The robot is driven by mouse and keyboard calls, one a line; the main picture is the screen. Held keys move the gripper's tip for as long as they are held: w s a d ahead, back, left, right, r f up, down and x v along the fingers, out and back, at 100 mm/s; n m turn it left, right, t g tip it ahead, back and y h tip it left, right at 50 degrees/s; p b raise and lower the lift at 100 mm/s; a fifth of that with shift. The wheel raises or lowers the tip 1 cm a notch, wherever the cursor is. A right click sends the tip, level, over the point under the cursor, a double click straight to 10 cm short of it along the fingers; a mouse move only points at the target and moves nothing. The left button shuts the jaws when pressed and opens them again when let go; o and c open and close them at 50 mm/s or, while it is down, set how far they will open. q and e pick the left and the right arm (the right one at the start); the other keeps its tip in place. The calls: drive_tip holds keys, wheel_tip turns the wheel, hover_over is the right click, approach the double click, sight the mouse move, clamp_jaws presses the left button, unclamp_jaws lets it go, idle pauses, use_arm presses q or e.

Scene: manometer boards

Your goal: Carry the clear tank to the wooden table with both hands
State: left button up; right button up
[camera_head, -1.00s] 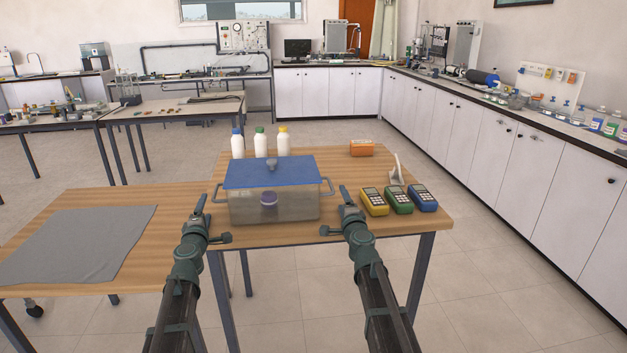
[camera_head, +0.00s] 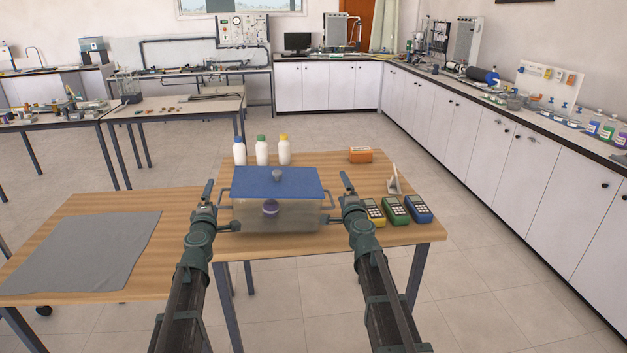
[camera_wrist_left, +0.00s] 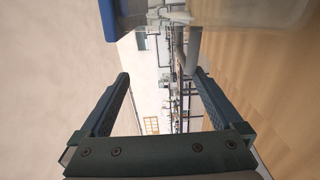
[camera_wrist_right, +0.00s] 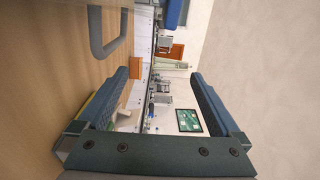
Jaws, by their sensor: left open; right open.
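The clear tank (camera_head: 250,218) has a blue lid (camera_head: 265,182) with a grey knob and a side handle at each end. It stands upright on a wooden table (camera_head: 310,152). A purple-capped item shows through its wall. My left gripper (camera_head: 222,207) is open and empty, close beside the tank's left end. My right gripper (camera_head: 336,200) is open and empty, close beside its right end. In the right wrist view, a grey handle (camera_wrist_right: 96,35) shows beyond the open fingers, not between them. In the left wrist view, the lid (camera_wrist_left: 108,18) is beyond the fingers.
A second wooden table (camera_head: 165,255) at left carries a grey cloth (camera_head: 85,250). Several bottles (camera_head: 262,151) stand behind the tank. An orange box (camera_head: 360,155) and yellow, green and blue meters (camera_head: 396,211) are at its right. White cabinets line the right wall.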

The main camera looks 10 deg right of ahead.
wheel_tip(320, 180, up, 22)
drive_tip(key=p, duration=2.1)
drive_tip(key=shift+r, duration=0.2)
drive_tip(key=shift+s, duration=0.1)
drive_tip(key=s, duration=1.2)
drive_tip(key=shift+w, duration=0.15)
